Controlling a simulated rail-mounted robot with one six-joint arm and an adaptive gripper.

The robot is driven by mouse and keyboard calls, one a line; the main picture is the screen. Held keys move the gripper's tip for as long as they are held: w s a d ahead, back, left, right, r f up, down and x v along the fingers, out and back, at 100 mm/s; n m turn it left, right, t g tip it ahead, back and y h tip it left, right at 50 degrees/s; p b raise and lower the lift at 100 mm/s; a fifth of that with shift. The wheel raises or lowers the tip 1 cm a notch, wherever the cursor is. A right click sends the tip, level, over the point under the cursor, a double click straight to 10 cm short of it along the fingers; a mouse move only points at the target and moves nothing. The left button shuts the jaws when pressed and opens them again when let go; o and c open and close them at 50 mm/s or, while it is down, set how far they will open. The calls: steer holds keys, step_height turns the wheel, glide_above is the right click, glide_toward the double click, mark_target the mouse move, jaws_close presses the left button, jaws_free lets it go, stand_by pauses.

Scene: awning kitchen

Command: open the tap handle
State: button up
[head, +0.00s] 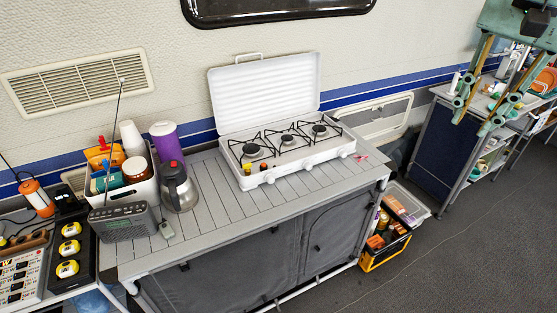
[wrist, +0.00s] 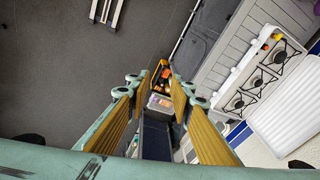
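I cannot make out a tap or its handle in either view. My gripper (head: 480,104) hangs at the upper right of the head view, in front of the right-hand counter (head: 437,130), and hides part of its top. In the wrist view my gripper (wrist: 154,92) has its two yellow-padded fingers apart with nothing held between them. Small items on the right-hand counter are partly hidden by the fingers and too small to tell.
A white camping stove (head: 240,160) with its lid up stands on a slatted grey table (head: 215,230). Beside it are a kettle (head: 179,190), a white bin (head: 142,193) and a radio (head: 124,222). A yellow-black crate (head: 388,245) sits on the floor. Open grey floor (head: 460,260) lies right.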

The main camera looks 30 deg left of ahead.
steer(key=w+a+f+m, duration=0.1)
steer(key=w+a+f, duration=0.2)
steer(key=w+a, duration=0.8)
steer(key=m+g+p, duration=0.2)
steer(key=p, duration=0.1)
glide_above(247, 164)
step_height(247, 164, down, 27)
steer(key=shift+f, duration=0.15)
steer(key=shift+f, duration=6.9)
jaws_close()
